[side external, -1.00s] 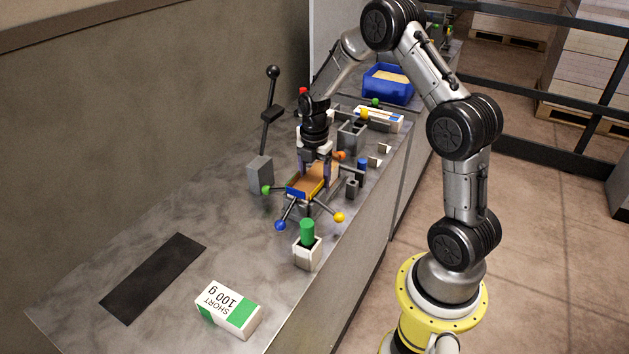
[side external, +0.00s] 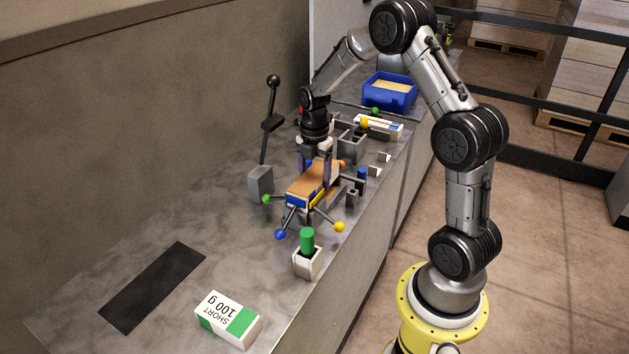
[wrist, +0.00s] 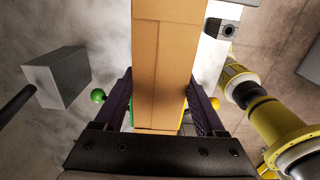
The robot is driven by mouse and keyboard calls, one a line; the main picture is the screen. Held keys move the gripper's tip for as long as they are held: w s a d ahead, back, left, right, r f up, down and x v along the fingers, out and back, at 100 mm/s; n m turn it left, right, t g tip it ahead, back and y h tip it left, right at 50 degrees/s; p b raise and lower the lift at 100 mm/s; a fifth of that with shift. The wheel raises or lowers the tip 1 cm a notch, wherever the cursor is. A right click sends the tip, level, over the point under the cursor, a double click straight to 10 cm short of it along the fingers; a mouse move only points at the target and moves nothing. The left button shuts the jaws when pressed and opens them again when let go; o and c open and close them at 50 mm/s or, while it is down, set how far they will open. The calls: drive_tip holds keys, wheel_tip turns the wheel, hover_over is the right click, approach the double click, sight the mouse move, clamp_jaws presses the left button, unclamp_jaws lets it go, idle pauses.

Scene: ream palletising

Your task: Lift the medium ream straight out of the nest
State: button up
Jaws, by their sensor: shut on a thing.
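The medium ream, a long block with a brown top (side external: 318,178) and a blue-and-white front end (side external: 299,201), is in my gripper (side external: 316,176). In the wrist view the ream (wrist: 165,60) runs between the two dark fingers of my gripper (wrist: 163,105), which are shut on its long sides. Below the ream is the nest, with dark rods ending in blue (side external: 280,234), yellow (side external: 339,227) and green (side external: 266,199) balls. The ream looks level and stands slightly high over the nest. Its underside is hidden, so I cannot tell whether it is fully clear.
A grey block with a black lever (side external: 268,122) stands left of the nest. A green peg in a white holder (side external: 307,258) is in front. A blue bin (side external: 388,93) stands behind.

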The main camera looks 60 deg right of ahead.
sight(314, 175)
drive_tip(key=shift+r, duration=0.45)
drive_tip(key=shift+r, duration=0.15)
drive_tip(key=shift+r, duration=2.45)
